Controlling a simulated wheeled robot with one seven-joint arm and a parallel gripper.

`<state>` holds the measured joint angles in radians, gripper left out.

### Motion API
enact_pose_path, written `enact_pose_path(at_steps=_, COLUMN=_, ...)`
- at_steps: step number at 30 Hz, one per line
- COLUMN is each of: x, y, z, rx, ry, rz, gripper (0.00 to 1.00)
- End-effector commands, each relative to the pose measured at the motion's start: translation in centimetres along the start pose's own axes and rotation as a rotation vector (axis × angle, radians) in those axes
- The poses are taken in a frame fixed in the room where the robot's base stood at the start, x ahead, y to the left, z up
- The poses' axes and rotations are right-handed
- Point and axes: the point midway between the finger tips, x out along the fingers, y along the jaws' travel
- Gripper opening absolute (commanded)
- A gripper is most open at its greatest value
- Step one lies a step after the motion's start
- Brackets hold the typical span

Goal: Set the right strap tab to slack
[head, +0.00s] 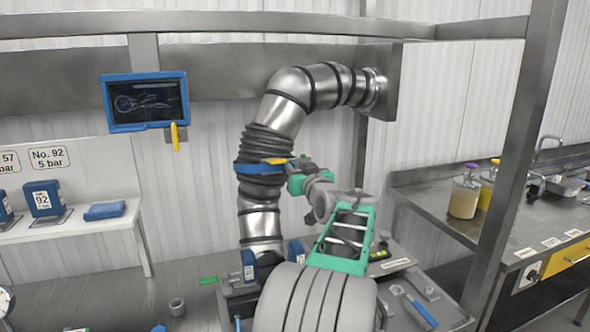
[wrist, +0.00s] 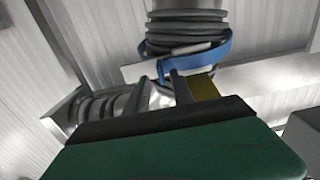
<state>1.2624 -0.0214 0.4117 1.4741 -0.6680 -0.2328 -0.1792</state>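A blue strap (head: 258,170) goes round the ribbed grey sleeve on the metal duct. Its yellow tab (head: 276,161) points to the right, level with my gripper (head: 290,174). In the wrist view the blue strap (wrist: 215,55) curves round the sleeve, with the yellow tab (wrist: 203,87) below it. My gripper (wrist: 172,80) shows there as two dark fingers with a gap between them. The tab appears just right of the right finger, not in the gap. Whether they touch is unclear. The green and black gripper body hides the lower wrist view.
A blue-framed screen (head: 145,102) hangs at left, with a yellow piece (head: 174,136) below it. The metal duct (head: 289,90) bends to the wall above my arm. A steel post (head: 515,150) and side counter (head: 440,215) stand at right.

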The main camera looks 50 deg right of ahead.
Motion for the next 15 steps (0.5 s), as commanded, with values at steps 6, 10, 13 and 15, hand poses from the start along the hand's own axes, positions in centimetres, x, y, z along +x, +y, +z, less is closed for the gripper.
enact_pose_path(at_steps=6, x=-4.6, y=0.1, z=0.3, rx=-0.002, ry=0.001, rz=0.005, gripper=0.29)
enact_pose_path(at_steps=10, x=-6.1, y=0.1, z=0.2, rx=-0.001, ry=0.0, rz=0.003, gripper=0.29)
enact_pose_path(at_steps=13, x=-6.5, y=0.0, z=0.1, rx=0.0, ry=0.0, rz=0.001, gripper=0.29)
enact_pose_path(at_steps=15, x=-6.4, y=0.0, z=0.1, rx=0.0, ry=0.0, rz=0.0, gripper=0.29)
